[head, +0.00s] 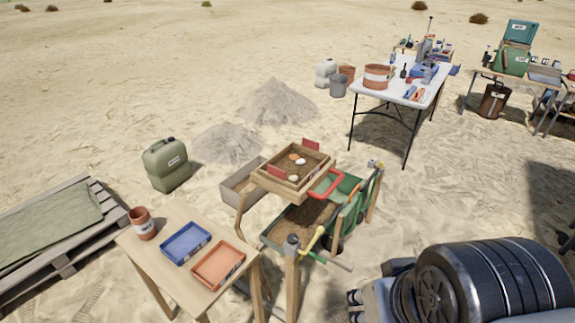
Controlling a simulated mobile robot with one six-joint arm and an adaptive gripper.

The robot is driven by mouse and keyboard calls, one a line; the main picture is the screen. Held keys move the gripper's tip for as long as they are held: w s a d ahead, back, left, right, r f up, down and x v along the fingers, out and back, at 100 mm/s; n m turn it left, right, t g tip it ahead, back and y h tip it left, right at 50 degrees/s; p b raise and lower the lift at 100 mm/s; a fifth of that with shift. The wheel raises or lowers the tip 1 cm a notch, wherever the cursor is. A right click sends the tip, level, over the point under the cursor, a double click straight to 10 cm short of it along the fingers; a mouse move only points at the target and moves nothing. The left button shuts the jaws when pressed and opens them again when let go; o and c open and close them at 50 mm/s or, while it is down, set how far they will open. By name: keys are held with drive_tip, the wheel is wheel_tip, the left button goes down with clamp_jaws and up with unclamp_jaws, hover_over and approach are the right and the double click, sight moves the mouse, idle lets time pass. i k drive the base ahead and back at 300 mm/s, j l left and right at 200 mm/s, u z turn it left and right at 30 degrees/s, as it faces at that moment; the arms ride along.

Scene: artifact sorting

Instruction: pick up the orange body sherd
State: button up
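A small orange piece (293,157), which looks like the orange body sherd, lies in a shallow wooden sieve tray (262,181) raised on a stand near the middle of the head view. A pale piece (301,161) lies close beside it, and another whitish piece (294,178) lies nearer the front of the tray. They are too small to make out finer shape. My gripper cannot be made out in this view. Dark and grey parts of my own body fill the lower right.
A small wooden table holds a blue tray (186,242), an orange tray (219,265) and a terracotta pot (143,223). Red tags and a red handle (326,184) stand at the sieve. A green jerrycan (167,165) stands behind. A white table (402,73) stands farther back.

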sight(293, 157)
drive_tip(key=i+l+u, duration=0.1)
drive_tip(key=u, duration=0.3)
drive_tip(key=i+l+u, duration=0.1)
drive_tip(key=u, duration=0.3)
drive_tip(key=i+l+u, duration=0.1)
drive_tip(key=u, duration=0.3)
drive_tip(key=i+l, duration=0.15)
drive_tip(key=l, duration=0.25)
drive_tip(key=i+l, duration=0.15)
drive_tip(key=l, duration=0.25)
drive_tip(key=i+l, duration=0.15)
drive_tip(key=l, duration=0.25)
drive_tip(key=i+l, duration=0.15)
drive_tip(key=l, duration=0.3)
drive_tip(key=i+l, duration=0.15)
drive_tip(key=l, duration=0.25)
drive_tip(key=i+l, duration=0.15)
drive_tip(key=l, duration=0.25)
drive_tip(key=i+l, duration=0.15)
drive_tip(key=l, duration=0.25)
drive_tip(key=i+l, duration=0.15)
drive_tip(key=l, duration=0.25)
